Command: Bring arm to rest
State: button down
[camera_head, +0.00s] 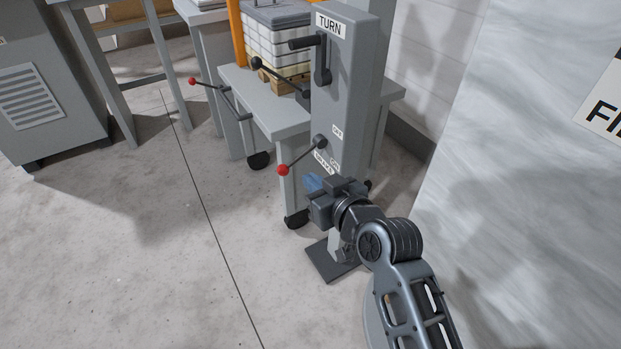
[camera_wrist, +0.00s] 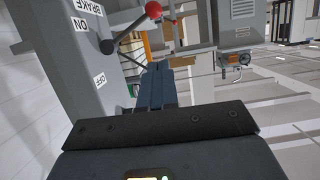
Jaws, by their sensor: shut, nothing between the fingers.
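My gripper (camera_head: 315,184) is in front of the lower part of a grey post (camera_head: 345,100), just below and right of a brake lever with a red ball end (camera_head: 283,170). In the wrist view my gripper's blue-grey fingers (camera_wrist: 157,84) are together, with nothing between them. The lever's red ball (camera_wrist: 154,10) and dark pivot (camera_wrist: 107,46) show above them, apart from the fingers. The lever slants down and left from its pivot in the head view. OFF, ON and BRAKE labels are on the post, partly hidden near my gripper.
A black crank (camera_head: 322,62) sits under the TURN label on the post. A grey wheeled table (camera_head: 270,112) behind it carries a stack of white blocks (camera_head: 275,45). Another red-tipped lever (camera_head: 193,82) sticks out at left. A marbled wall (camera_head: 530,200) stands at right.

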dwell(0.3)
jog(key=s+d+f+m+t+h, duration=0.1)
jog(key=s+d+f+m+h, duration=0.1)
jog(key=s+d, duration=0.45)
jog(key=s+d+f+m+h, duration=0.1)
jog(key=s+d+f, duration=0.25)
jog(key=s, duration=0.65)
jog(key=s+d+f+m+t+h, duration=0.1)
jog(key=s+d+f+m+h, duration=0.1)
jog(key=s+d, duration=0.5)
jog(key=s+d+r+m+h, duration=0.1)
jog(key=s+d+r, duration=0.1)
jog(key=s+r, duration=0.35)
jog(key=s+d+r+h, duration=0.1)
jog(key=s+d+r, duration=0.15)
jog(key=s, duration=0.65)
jog(key=s+d+r+m+h, duration=0.1)
jog(key=s+d+r, duration=0.1)
jog(key=s+r, duration=0.4)
notch_tip(320, 180, up, 13)
jog(key=s+p, duration=0.1)
jog(key=p, duration=1.3)
jog(key=shift+s+t, duration=0.15)
jog(key=shift+t, duration=0.15)
